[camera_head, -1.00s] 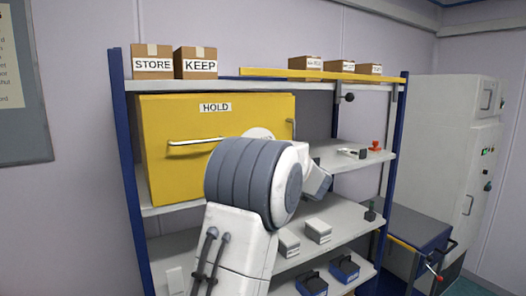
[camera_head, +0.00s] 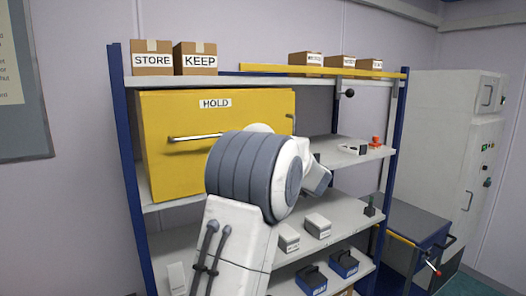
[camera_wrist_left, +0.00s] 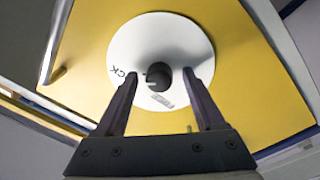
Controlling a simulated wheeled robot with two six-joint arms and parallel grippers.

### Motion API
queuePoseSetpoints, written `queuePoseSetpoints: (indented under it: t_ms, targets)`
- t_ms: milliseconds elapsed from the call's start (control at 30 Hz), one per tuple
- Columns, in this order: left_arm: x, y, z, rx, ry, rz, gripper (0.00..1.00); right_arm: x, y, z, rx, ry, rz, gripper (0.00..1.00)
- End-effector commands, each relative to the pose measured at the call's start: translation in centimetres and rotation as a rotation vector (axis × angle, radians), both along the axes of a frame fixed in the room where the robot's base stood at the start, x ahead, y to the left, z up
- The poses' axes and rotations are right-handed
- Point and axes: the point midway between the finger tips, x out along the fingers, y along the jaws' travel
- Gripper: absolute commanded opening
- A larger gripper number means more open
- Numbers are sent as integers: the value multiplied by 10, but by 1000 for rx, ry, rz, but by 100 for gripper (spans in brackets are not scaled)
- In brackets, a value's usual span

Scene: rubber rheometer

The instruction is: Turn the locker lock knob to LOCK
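The yellow locker (camera_head: 165,115), labelled HOLD, sits on the upper shelf in the head view, with a bar handle (camera_head: 195,137) on its front. My left arm covers the locker's lower right part and hides the lock knob there. In the left wrist view a white round dial plate (camera_wrist_left: 165,35) is on the yellow front, with letters ending in "CK" at its left. The dark lock knob (camera_wrist_left: 159,74) is at the plate's middle. My left gripper (camera_wrist_left: 159,73) is open, with its fingertips on either side of the knob. Contact cannot be told. My right gripper is not in view.
Boxes marked STORE (camera_head: 152,60) and KEEP (camera_head: 195,60) stand on the shelf top. A yellow beam (camera_head: 300,71) runs along the top right. Small items lie on the lower shelves. A grey cabinet (camera_head: 450,150) and a blue bench (camera_head: 420,225) stand at the right.

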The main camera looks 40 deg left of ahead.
Motion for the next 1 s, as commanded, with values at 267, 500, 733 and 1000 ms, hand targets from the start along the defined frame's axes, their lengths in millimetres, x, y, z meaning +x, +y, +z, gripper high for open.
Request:
queuePoseSetpoints:
  t_ms: [267,500,733,1000]
  targets:
    - [-7,-20,-4,1,-3,-4,71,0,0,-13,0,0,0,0]
    - [-26,-65,-7,0,-3,-4,71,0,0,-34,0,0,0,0]
    - [-38,-92,-8,0,-1,-3,71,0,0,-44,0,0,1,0]
    - [-40,-96,-6,0,1,0,71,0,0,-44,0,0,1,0]
